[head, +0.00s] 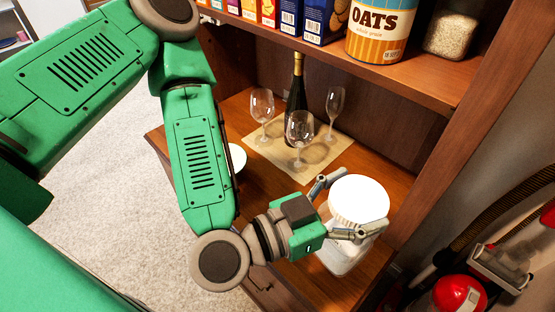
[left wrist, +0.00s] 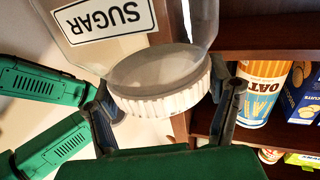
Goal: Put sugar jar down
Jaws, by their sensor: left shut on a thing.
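The sugar jar is a clear jar with a white ribbed lid (head: 358,200). In the head view it is at the right end of the hutch's lower surface (head: 262,186). My left gripper (head: 356,207) is shut on the jar, its fingers on either side of the lid. The left wrist view shows the lid (left wrist: 160,103) between the fingers and the SUGAR label (left wrist: 104,18) upside down in the picture. The jar looks upright; whether its base touches the wood is hard to tell. My right gripper is not in view.
Wine glasses (head: 299,131) and a dark bottle (head: 297,88) stand on a beige mat (head: 262,149) behind the jar. The shelf above holds an oats canister (head: 380,30), boxes and a grain jar (head: 450,36). A white dish (head: 238,157) sits left. The hutch's side wall is close on the right.

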